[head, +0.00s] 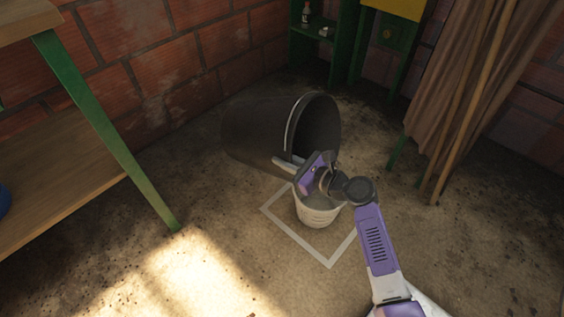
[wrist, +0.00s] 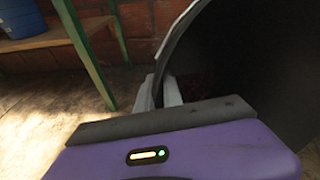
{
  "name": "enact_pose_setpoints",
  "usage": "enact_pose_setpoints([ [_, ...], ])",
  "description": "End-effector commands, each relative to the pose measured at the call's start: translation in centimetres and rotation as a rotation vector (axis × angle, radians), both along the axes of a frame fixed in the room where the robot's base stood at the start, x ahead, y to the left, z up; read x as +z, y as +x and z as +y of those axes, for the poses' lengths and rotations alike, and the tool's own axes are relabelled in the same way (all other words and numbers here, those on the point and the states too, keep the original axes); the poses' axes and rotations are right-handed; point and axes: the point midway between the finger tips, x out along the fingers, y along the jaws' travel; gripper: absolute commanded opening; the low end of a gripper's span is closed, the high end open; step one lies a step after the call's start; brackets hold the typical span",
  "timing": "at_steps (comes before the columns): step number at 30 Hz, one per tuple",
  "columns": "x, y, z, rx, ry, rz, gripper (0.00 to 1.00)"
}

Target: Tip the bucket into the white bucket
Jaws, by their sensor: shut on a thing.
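A large black bucket (head: 258,128) with a pale rim edge is tipped on its side in the head view, its mouth facing right. It fills the right of the wrist view (wrist: 250,70), dark inside. The white bucket (head: 317,214) stands upright on the floor, just below the black bucket's mouth. My gripper (head: 286,163) is shut on the black bucket's rim, above the white bucket. In the wrist view its fingers (wrist: 160,92) sit on either side of the rim. My wrist hides part of the white bucket's opening, and its contents cannot be made out.
A white square outline (head: 330,264) on the floor surrounds the white bucket. A wooden table with a green leg (head: 110,140) stands at left. A green shelf (head: 336,45) and brown hanging cloth (head: 455,85) with poles are behind at right. Floor in front is clear.

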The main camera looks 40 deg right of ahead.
Motion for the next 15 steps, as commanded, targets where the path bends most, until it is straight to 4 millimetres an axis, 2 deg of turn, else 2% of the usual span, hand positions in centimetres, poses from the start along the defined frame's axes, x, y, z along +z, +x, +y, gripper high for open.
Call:
enact_pose_setpoints([
  [15,-2.0,-1.2,-0.2,0.002,0.017,-0.105,0.0],
])
